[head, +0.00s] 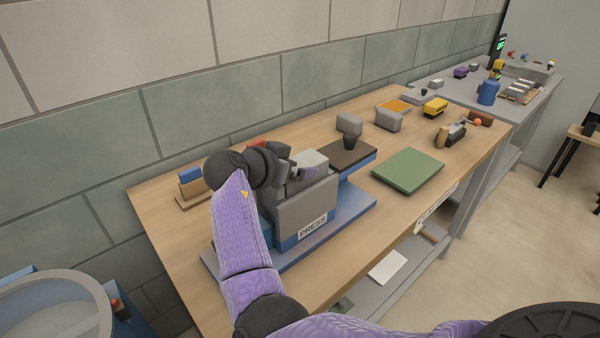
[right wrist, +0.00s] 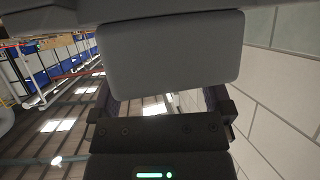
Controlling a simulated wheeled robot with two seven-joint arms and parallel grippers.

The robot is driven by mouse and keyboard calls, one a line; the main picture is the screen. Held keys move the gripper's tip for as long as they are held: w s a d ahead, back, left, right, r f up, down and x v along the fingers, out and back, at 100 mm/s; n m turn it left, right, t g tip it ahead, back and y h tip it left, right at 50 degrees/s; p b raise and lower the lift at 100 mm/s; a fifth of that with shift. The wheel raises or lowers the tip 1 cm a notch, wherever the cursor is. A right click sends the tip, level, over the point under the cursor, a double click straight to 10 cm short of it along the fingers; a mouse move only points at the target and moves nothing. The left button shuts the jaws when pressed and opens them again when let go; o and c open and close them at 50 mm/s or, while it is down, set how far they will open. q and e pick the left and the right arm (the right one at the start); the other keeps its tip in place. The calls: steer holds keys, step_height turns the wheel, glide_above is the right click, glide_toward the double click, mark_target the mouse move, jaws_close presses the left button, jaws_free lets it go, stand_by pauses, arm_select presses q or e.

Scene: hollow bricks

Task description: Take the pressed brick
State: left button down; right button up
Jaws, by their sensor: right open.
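The press (head: 312,228), a grey box on a blue base with a PRESS label, stands at the near end of the wooden bench. A light grey rounded block (head: 311,160), which looks like the brick, shows at its top, partly hidden. My right gripper (head: 300,172) is at the top of the press, close to this block; my wrist hides much of it. In the right wrist view a grey rounded block (right wrist: 170,55) lies ahead of the open fingers, spanning the space between them. I cannot tell whether they touch it. My left gripper is not in view.
A green mat (head: 408,170) lies right of the press. Two grey blocks (head: 388,119) (head: 348,123), a yellow item (head: 435,107) and an orange tray (head: 394,106) are farther back. A brick wall runs behind the bench.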

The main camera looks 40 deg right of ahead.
steer(key=shift+d, duration=0.1)
jaws_close()
stand_by(0.4)
